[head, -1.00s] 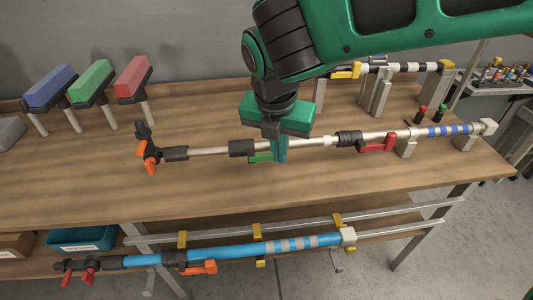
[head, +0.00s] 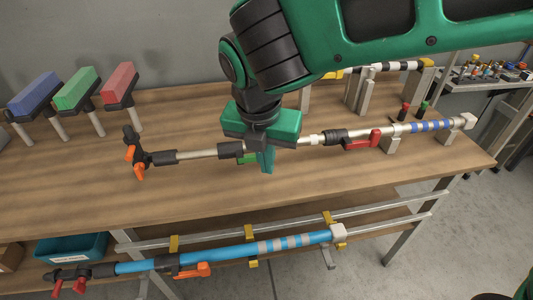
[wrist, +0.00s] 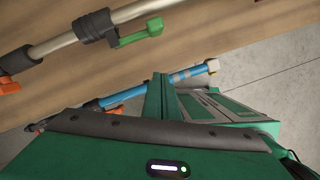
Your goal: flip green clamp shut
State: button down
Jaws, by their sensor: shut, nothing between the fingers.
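The green clamp is a black collar (head: 231,150) on a silver pole, with a green lever (head: 247,159) partly hidden behind my fingers in the head view. In the wrist view the green lever (wrist: 140,33) extends from the black collar (wrist: 98,28) roughly along the pole, with a gap between them. My gripper (head: 267,161) is shut and empty, pointing down just right of the lever and in front of the pole. In the wrist view my fingers (wrist: 160,95) are apart from the lever.
The pole also carries a red-levered clamp (head: 362,139) to the right and an orange-knobbed end (head: 135,155) at left. A blue pole (head: 220,255) with an orange lever hangs below the table's front edge. The wooden tabletop (head: 200,195) before the pole is clear.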

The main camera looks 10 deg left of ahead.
jog(key=v, duration=0.9)
jog(key=shift+w+d, duration=0.25)
jog(key=shift+d, duration=0.15)
jog(key=shift+r, duration=0.1)
jog(key=w+d+f+m+g+h, duration=0.1)
jog(key=w+d+f+m, duration=0.15)
jog(key=d+m, duration=0.9)
jog(key=w+d+f+m, duration=0.1)
jog(key=w+d+m, duration=0.35)
jog(key=d, duration=1.15)
jog(key=s+d+f+m+g, duration=0.1)
jog(key=s+d+f+m, duration=0.3)
jog(key=s+d+m, duration=0.5)
jog(key=s+d+f+m+y, duration=0.1)
jog(key=s+d+f+m, duration=0.3)
jog(key=s+d+m, duration=0.5)
jog(key=m, duration=0.6)
jog(key=shift+s+d+m+g+y, duration=0.25)
jog(key=shift+d+m+g+y, duration=0.05)
jog(key=shift+d+m+g, duration=0.1)
